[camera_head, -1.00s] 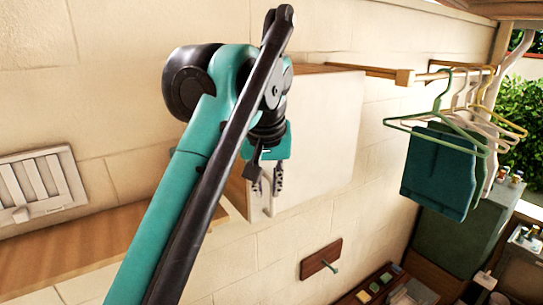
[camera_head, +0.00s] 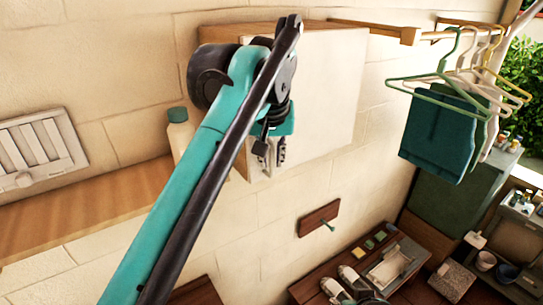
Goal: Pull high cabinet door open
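The high cabinet is a box on the wall with a wooden top and side. Its pale door (camera_head: 325,95) faces me and looks shut. A thin handle (camera_head: 268,171) shows at the door's lower left corner, partly hidden by my gripper. My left gripper (camera_head: 270,158) is in front of that corner, with its two dark fingers apart and pointing down. The fingertips are at the handle's place, one on each side in the picture. I cannot tell whether they touch it. My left arm hides the cabinet's left part.
A wooden shelf (camera_head: 90,212) with a white, green-capped bottle (camera_head: 180,133) is left of the cabinet. A rail with hangers and a green cloth (camera_head: 437,135) is at the right. A wall hook board (camera_head: 319,218) and a counter (camera_head: 320,280) are below.

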